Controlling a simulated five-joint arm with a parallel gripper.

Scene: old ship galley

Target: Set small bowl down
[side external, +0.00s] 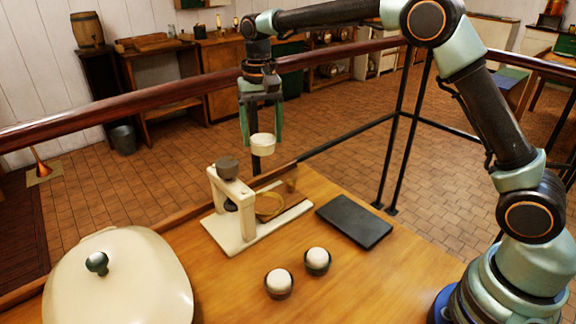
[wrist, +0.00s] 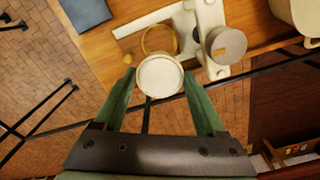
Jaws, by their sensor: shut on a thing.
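A small cream bowl (side external: 263,144) is held between the fingers of my gripper (side external: 262,128), in the air above the far edge of the table. In the wrist view the round pale bowl (wrist: 159,76) sits between the green fingertips of my gripper (wrist: 160,88). My gripper points down and is shut on the bowl. Below and in front of it stands a cream stand (side external: 232,205) with a dark round knob on top, and it also shows in the wrist view (wrist: 212,22). A brass ring (side external: 268,207) sits on the stand's base.
A dark flat slab (side external: 354,221) lies right of the stand. Two dark cups with white round contents (side external: 279,282) (side external: 317,260) stand nearer the front. A large cream lidded pot (side external: 125,285) fills the left. A rail (side external: 330,60) runs behind the table.

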